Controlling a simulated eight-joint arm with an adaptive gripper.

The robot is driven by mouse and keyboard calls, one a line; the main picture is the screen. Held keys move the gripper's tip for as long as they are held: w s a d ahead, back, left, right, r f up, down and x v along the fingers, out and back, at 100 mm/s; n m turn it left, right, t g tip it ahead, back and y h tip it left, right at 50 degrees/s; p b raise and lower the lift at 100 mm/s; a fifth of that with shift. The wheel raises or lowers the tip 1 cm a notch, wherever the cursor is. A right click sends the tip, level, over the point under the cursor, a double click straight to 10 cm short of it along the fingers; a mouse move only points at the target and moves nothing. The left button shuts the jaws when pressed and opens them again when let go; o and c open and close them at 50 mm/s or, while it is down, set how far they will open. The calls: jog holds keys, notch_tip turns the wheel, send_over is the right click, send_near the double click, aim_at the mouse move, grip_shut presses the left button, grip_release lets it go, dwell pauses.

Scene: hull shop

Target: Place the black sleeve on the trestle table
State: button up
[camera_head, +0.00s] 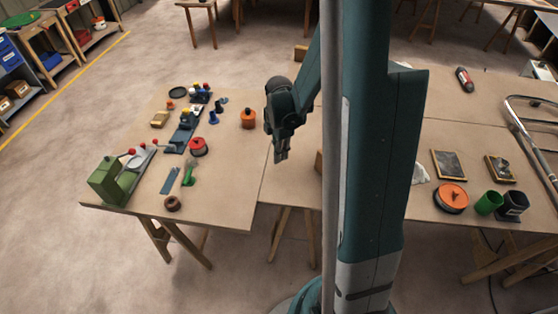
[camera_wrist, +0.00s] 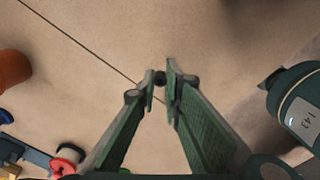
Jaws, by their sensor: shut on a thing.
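My gripper (camera_head: 281,154) hangs over the wooden trestle table (camera_head: 232,188), near the seam between two table boards. In the wrist view its two green fingers (camera_wrist: 160,84) are nearly together at the tips. They are shut on a small dark piece, which looks like the black sleeve (camera_wrist: 160,76). Only a little of the sleeve shows between the tips, and it cannot be made out in the head view. The bare table top (camera_wrist: 130,40) lies below the fingertips, with the seam running diagonally under them.
An orange pot (camera_head: 248,119) stands left of my gripper. Farther left are a red spool (camera_head: 198,146), a green machine (camera_head: 116,180) and several small parts. The board around the seam is mostly clear. Right of my column are an orange disc (camera_head: 451,198) and a green cup (camera_head: 489,203).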

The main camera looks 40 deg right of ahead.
jog(key=shift+f+b, duration=0.35)
jog(key=shift+f, duration=1.55)
jog(key=shift+f, duration=0.15)
jog(key=o, duration=0.7)
jog(key=shift+r, duration=0.2)
jog(key=shift+r+p, duration=1.05)
jog(key=shift+r, duration=4.9)
jog(key=shift+r, duration=0.1)
